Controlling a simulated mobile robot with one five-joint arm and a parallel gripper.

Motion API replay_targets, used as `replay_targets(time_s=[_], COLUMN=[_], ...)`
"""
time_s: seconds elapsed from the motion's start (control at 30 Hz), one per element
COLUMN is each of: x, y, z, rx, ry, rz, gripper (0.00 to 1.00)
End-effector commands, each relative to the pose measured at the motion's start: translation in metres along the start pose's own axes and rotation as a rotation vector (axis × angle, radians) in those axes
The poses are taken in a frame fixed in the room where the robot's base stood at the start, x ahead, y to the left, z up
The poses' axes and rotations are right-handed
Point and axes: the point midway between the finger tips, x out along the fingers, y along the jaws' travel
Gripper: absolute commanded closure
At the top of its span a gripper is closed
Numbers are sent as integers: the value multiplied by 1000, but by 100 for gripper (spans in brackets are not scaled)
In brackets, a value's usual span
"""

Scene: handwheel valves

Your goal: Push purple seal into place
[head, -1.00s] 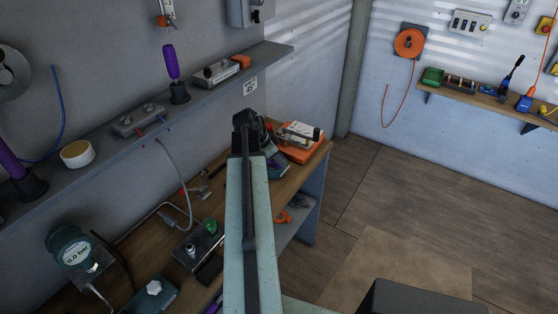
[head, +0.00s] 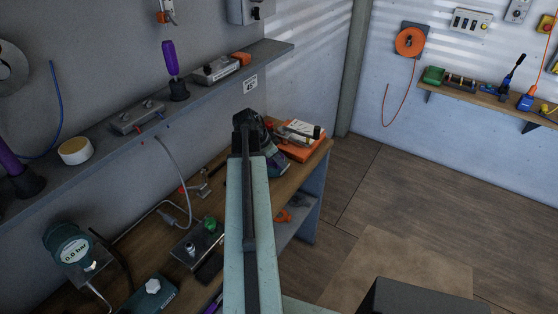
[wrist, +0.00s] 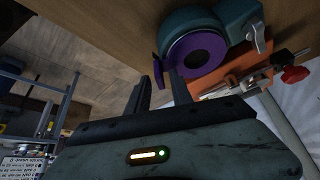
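In the wrist view a purple ring-shaped seal (wrist: 195,52) sits at the front of a teal round body (wrist: 192,22), just beyond my fingertips. A narrow purple piece (wrist: 157,70) shows between the fingertips; I cannot tell whether it belongs to the seal. My gripper (wrist: 158,76) has its two dark fingers apart, with the right fingertip close to the seal's lower left edge. Contact cannot be told. In the head view my arm covers most of this spot; a bit of the teal and purple part (head: 278,164) shows to the right of my gripper.
An orange block with metal fittings (head: 297,150) stands beside the teal part on the wooden bench (head: 135,240). A wall shelf (head: 105,148) runs above the bench on the left. Fittings and a gauge (head: 70,245) stand nearer. The floor (head: 400,200) at right is open.

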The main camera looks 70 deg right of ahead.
Motion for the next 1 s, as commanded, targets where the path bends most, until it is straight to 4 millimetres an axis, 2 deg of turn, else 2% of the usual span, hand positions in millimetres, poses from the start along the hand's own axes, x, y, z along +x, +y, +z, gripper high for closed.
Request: replay_targets(time_s=[0.57, 1.0], x=[-2, -32], y=[0, 0], z=[-1, -2], rx=[0, -1], ry=[1, 1], rz=[-1, -1], gripper=[67, 67])
